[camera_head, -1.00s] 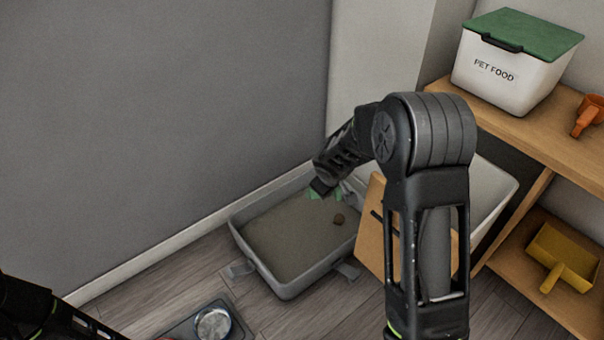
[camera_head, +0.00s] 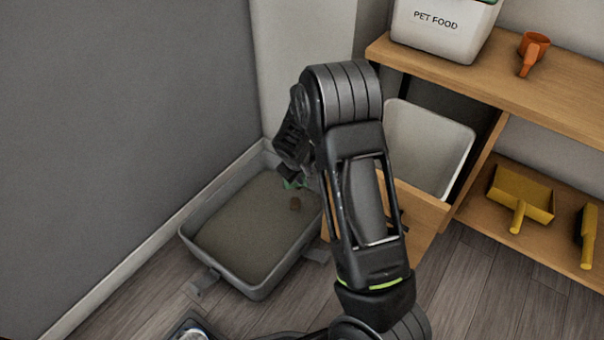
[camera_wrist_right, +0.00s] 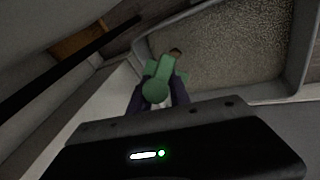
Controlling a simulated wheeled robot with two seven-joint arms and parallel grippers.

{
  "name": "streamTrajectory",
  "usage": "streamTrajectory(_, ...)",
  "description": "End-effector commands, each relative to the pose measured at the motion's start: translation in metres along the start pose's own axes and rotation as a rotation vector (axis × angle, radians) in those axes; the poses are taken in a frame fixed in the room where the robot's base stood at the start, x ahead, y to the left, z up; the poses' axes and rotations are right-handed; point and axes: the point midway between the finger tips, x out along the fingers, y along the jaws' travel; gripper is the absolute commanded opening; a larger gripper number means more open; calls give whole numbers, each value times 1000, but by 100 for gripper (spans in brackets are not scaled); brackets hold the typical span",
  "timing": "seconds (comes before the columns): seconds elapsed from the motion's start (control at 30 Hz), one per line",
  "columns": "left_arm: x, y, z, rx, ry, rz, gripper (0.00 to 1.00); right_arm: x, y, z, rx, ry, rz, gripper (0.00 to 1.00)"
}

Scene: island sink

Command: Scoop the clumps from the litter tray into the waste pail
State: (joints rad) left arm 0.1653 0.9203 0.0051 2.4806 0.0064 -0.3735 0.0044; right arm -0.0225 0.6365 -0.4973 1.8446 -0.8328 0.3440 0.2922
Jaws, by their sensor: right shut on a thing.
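The grey litter tray (camera_head: 262,292) lies on the floor against the wall, filled with grey-brown litter. A brown clump (camera_head: 295,203) sits on the litter near the tray's right side. My right gripper (camera_head: 298,172) is over the tray's far right part, mostly hidden behind my arm. In the wrist view my right gripper (camera_wrist_right: 158,104) is shut on the green scoop (camera_wrist_right: 155,88), whose far end is beside the brown clump (camera_wrist_right: 177,51). The scoop shows as a green bit in the head view (camera_head: 291,184). A white bin (camera_head: 430,145), possibly the waste pail, stands right of my arm. My left gripper is out of view.
A wooden panel (camera_head: 418,212) stands in front of the white bin. A yellow dustpan (camera_head: 520,195) and yellow brush (camera_head: 587,235) lie below.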

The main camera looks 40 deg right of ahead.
Motion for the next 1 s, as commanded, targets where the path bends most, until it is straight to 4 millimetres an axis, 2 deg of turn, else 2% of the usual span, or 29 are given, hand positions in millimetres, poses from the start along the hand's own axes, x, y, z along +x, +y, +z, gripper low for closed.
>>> streamTrajectory(0.6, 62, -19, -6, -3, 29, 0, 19, 81, -28, 14, -1, 0, 0, 0)
streamTrajectory(1.0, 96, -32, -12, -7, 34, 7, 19, 138, -47, 24, -2, 0, 0, 0)
